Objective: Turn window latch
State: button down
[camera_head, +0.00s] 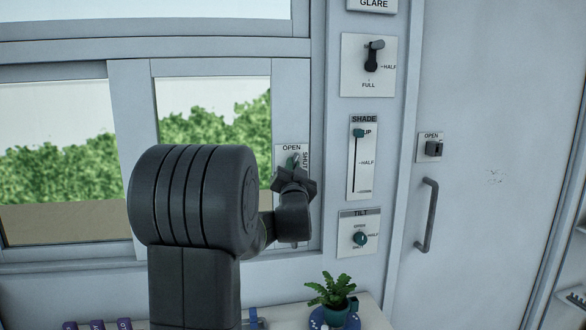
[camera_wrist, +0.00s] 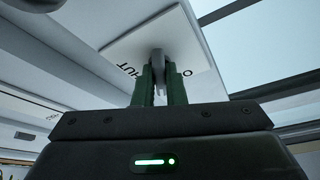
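The window latch is a grey lever on a white plate (camera_head: 281,153) beside the sliding window. The plate has OPEN along its top and SHUT down its right side. My gripper (camera_head: 293,163) is at the plate, and my arm hides the plate's lower part. In the wrist view, the grey lever (camera_wrist: 158,63) stands between the two green fingers of my gripper (camera_wrist: 160,82). The fingers are close together, with a gap about as wide as the lever, and appear to hold it. The lever's exact angle is hard to read in the head view.
Right of the latch are a glare lever (camera_head: 371,61), a shade slider (camera_head: 358,134) and a tilt knob (camera_head: 360,239). A door with a handle (camera_head: 427,215) stands at the right. A potted plant (camera_head: 332,291) sits on a surface below.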

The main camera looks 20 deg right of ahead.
jog(key=shift+d+f+n+b, duration=0.1)
jog(key=shift+f+n+b, duration=0.2)
jog(key=shift+n+b, duration=0.7)
jog(key=n+t+y+b, duration=0.1)
jog(key=b, duration=0.1)
jog(key=shift+b, duration=0.35)
jog(key=shift+d+n+y+b, duration=0.1)
jog(key=shift+n+y+b, duration=0.6)
jog(key=shift+n+b, duration=0.35)
jog(key=shift+r+n+t+y+b, duration=0.25)
jog(key=shift+n+t+y+b, duration=0.4)
jog(key=shift+n, duration=0.9)
jog(key=shift+g+p, duration=0.25)
jog(key=shift+p, duration=0.05)
jog(key=c, duration=1.5)
grip_release()
jog(key=shift+s, duration=0.1)
